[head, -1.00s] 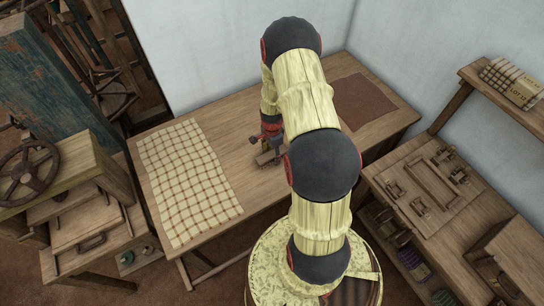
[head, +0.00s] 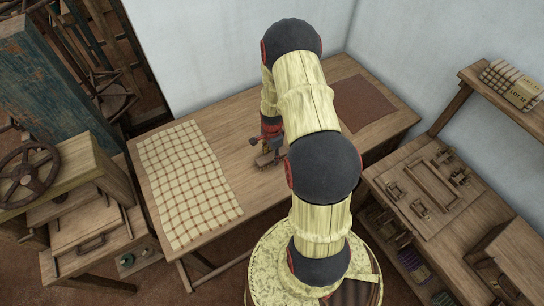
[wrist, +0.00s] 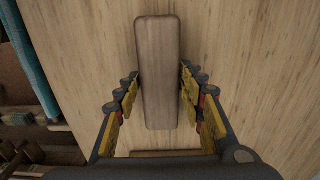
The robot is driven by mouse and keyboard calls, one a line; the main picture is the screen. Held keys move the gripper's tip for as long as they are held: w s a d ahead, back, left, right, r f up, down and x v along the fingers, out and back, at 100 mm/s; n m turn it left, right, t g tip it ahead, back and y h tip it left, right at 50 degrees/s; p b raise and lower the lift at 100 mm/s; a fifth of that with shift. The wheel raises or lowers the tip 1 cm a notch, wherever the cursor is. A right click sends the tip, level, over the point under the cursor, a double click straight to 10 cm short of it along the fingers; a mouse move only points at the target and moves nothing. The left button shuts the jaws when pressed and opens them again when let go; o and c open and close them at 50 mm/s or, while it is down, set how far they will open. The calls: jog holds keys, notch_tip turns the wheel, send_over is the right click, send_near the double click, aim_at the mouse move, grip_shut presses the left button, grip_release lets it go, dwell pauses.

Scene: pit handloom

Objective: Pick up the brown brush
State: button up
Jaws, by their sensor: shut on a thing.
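The brown brush (wrist: 158,70) shows in the wrist view as a long wooden block, seen from above. My gripper (wrist: 160,84) is shut on it, with one finger against each long side. In the head view the brush (head: 267,159) is small, under my gripper (head: 264,150), near the middle of the wooden table (head: 237,179). Its bristles are hidden. I cannot tell whether it touches the table or is just above it.
A checked cloth (head: 188,182) lies on the table to the left of my gripper. A dark brown mat (head: 362,102) lies at the table's back right. A bench with wooden tools (head: 433,185) stands to the right.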

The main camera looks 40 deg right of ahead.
aim_at(271, 156)
jog(key=shift+r, duration=0.45)
jog(key=r, duration=0.2)
jog(key=shift+a+r, duration=0.25)
jog(key=shift+r, duration=0.15)
jog(key=a+r, duration=0.1)
jog(key=r, duration=0.1)
jog(key=s+a+r, duration=0.1)
jog(key=a, duration=0.1)
jog(key=a+r+p, duration=0.1)
jog(key=r, duration=0.1)
jog(key=shift+s+a+r, duration=0.2)
jog(key=shift+a+r, duration=0.05)
jog(key=shift+r, duration=0.05)
jog(key=s+a+r, duration=0.2)
jog(key=a+r, duration=0.1)
jog(key=a, duration=0.5)
jog(key=shift+s+a+r, duration=0.2)
jog(key=shift+s+r, duration=0.05)
jog(key=shift+s, duration=0.05)
jog(key=o, duration=0.7)
jog(key=c, duration=0.4)
jog(key=shift+c, duration=0.6)
